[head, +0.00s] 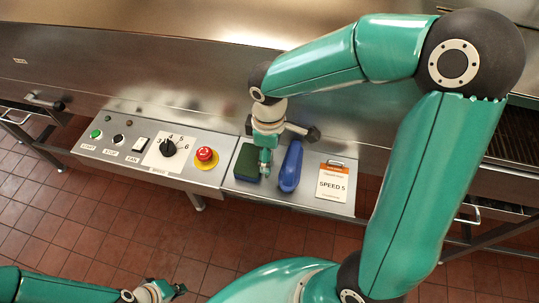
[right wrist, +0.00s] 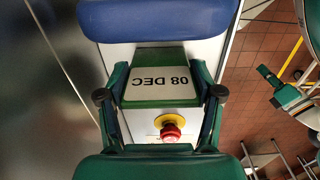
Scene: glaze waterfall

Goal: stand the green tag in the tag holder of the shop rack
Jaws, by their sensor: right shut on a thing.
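The green tag (right wrist: 158,103), with a white face reading "08 DEC", is between the two fingers of my right gripper (right wrist: 161,92) in the right wrist view. The lettering is upside down there. In the head view, my right gripper (head: 265,170) is low over the steel side plate. A dark green block (head: 246,161) shows just left of it; I cannot tell whether this is the tag. My left gripper (head: 172,291) is at the bottom of the head view, away from the panel, with its fingers apart and nothing seen between them. I cannot make out the tag holder or rack.
A blue object (head: 291,166) lies right of my right gripper, close by. A "SPEED 5" card (head: 333,182) is farther right on the plate. A red emergency button (head: 206,156) and a speed knob (head: 168,147) are on the control panel at left.

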